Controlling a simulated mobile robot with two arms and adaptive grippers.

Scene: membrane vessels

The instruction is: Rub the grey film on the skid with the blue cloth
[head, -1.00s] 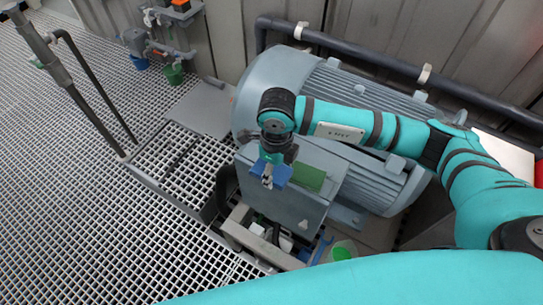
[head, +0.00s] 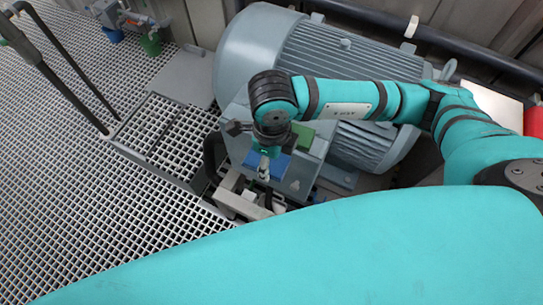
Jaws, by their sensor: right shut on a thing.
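The blue cloth (head: 275,165) is at the tip of my right gripper (head: 264,170), which is shut on it. The gripper points down over the near side of the grey box (head: 308,172) in front of the big motor. The cloth overlaps the box in the picture; I cannot tell whether it touches it. A pale frame (head: 245,203) lies just below the gripper and may be part of the skid. I cannot make out the grey film. My left gripper is not in view.
A green pad (head: 304,134) lies on the box, right beside the gripper. The large grey motor (head: 262,45) stands behind. Open grating floor (head: 100,200) lies to the left. A blue cup (head: 112,36) and a green cup (head: 151,44) are at the back left.

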